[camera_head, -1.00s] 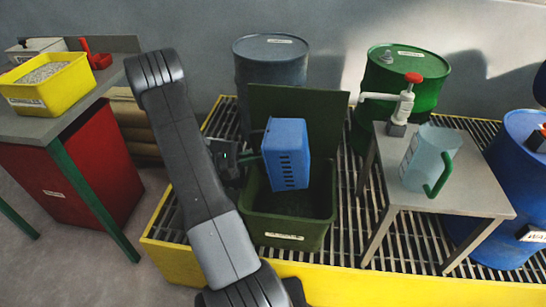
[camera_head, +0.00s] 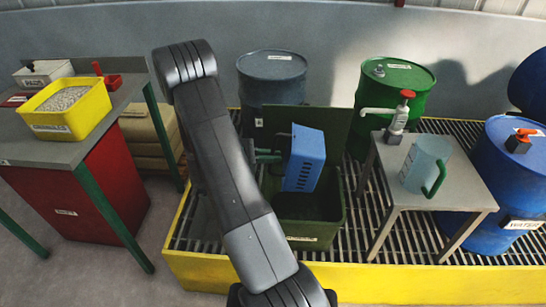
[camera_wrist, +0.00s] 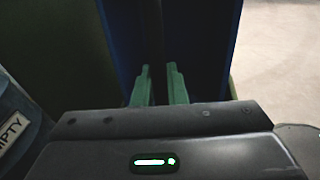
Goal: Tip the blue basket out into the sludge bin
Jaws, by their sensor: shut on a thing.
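The blue basket (camera_head: 305,160) is held on its side above the open green sludge bin (camera_head: 318,225), its slotted face turned toward the camera and slightly tilted. My gripper (camera_head: 272,156) is at its left side, mostly hidden behind my arm. In the wrist view the green fingers of my gripper (camera_wrist: 158,85) close on the basket, whose dark blue walls (camera_wrist: 208,45) show on both sides. The bin's lid stands open behind the basket. I cannot see what the basket holds, and the bin's inside is dark.
The bin stands on a yellow-edged grating (camera_head: 350,275). A grey table (camera_head: 440,185) with a clear jug (camera_head: 425,165) is to the right, near a green drum (camera_head: 385,90) and a blue drum (camera_head: 500,190). A grey drum (camera_head: 268,75) stands behind. A bench with a yellow tray (camera_head: 68,108) is left.

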